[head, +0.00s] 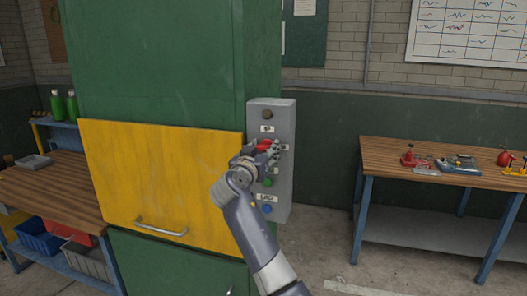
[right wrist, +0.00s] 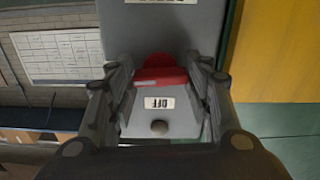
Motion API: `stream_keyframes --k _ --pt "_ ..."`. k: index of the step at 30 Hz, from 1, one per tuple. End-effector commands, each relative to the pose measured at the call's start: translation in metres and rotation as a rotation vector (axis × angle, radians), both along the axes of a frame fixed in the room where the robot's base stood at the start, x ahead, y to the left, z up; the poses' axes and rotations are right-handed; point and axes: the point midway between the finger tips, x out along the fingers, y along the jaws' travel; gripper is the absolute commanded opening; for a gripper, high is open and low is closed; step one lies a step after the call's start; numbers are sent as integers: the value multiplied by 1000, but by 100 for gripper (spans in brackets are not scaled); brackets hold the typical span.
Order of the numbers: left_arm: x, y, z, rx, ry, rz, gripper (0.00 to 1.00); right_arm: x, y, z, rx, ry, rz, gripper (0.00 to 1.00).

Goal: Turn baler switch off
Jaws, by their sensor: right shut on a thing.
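The baler (head: 170,60) is a tall green cabinet with a yellow door (head: 160,170). A grey control box (head: 284,185) is on its right side. My right gripper (head: 265,148) is at the upper middle of this box, its fingers around a red switch (head: 264,144). In the right wrist view the red switch (right wrist: 161,78) lies between both fingers, and the gripper is shut on it. An OFF label (right wrist: 159,103) appears upside down beside the switch. The switch's exact turn angle is hard to tell. My left gripper is not in view.
The box also has a dark knob (head: 267,114) at the top, a green button (head: 268,182) and a blue button (head: 266,209). A workbench (head: 390,155) with tools stands right, another bench (head: 50,190) left. Open floor lies between the box and right bench.

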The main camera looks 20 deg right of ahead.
Motion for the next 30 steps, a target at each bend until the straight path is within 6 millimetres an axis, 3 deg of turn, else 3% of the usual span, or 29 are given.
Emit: stream_keyframes --k 14,30 --pt "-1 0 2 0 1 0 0 0 0 1 -334 224 1 23" --pt "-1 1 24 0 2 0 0 0 0 3 -759 511 0 23"
